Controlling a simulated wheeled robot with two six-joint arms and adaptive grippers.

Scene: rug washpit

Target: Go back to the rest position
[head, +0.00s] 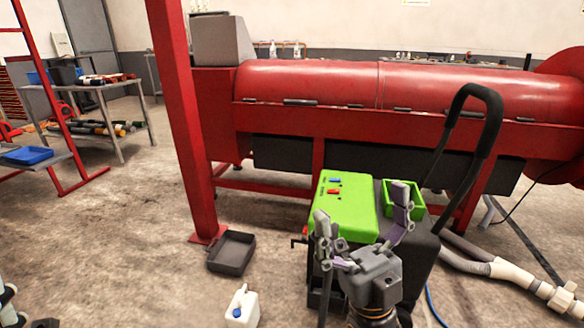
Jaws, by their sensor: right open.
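My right gripper (363,209) is open at the lower middle right, its two fingers spread wide and pointing up. Nothing shows between its fingers. It is in front of a machine with a green top (345,205) and a dark body, and covers part of it. I cannot tell from this view how far apart they are. A small grey part of my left gripper (8,297) shows at the lower left edge; most of it is cut off, so its jaws cannot be judged.
A black looped handle (488,115) rises behind the green-topped machine. A white jug (240,308) and a dark tray (231,253) are on the floor. A red post (180,120) and large red drum machine (310,82) stand behind. Hoses (505,270) lie right.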

